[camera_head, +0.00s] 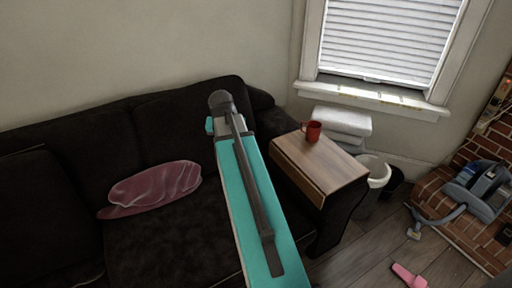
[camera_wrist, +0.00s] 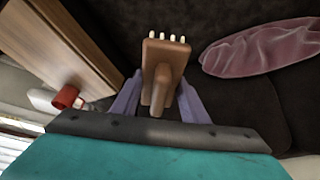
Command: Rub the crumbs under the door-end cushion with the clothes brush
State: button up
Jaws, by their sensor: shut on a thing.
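The clothes brush (camera_wrist: 168,54) has a brown wooden body with a row of short pale bristle tufts along its far edge. My gripper (camera_wrist: 160,84) is shut on its handle in the wrist view, with a purple-grey finger on either side. In the head view my arm hides the gripper and the brush. A mauve, wrinkled cushion (camera_head: 155,188) lies on the dark sofa (camera_head: 150,240); it also shows at the upper right of the wrist view (camera_wrist: 262,48), apart from the brush. I cannot tell whether it is the door-end cushion. I make out no crumbs.
A vacuum cleaner (camera_head: 478,188) sits on the brick hearth. A pink object (camera_head: 408,276) lies on the floor.

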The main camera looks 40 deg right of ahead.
jog(key=w+a+r+n+y, duration=0.1)
jog(key=w+a+r+n, duration=0.1)
jog(key=a, duration=0.9)
jog(key=w+a+r+n+t+y, duration=0.1)
jog(key=a+r+n, duration=0.3)
jog(key=a, duration=0.7)
jog(key=w+a+r+n+y, duration=0.1)
jog(key=w+a+r+n, duration=0.1)
jog(key=a, duration=1)
notch_tip(320, 180, up, 2)
jog(key=shift+w+r+n+t, duration=0.15)
jog(key=shift+w+n+t, duration=0.2)
jog(key=shift+n, duration=0.35)
jog(key=shift+s+d, duration=0.1)
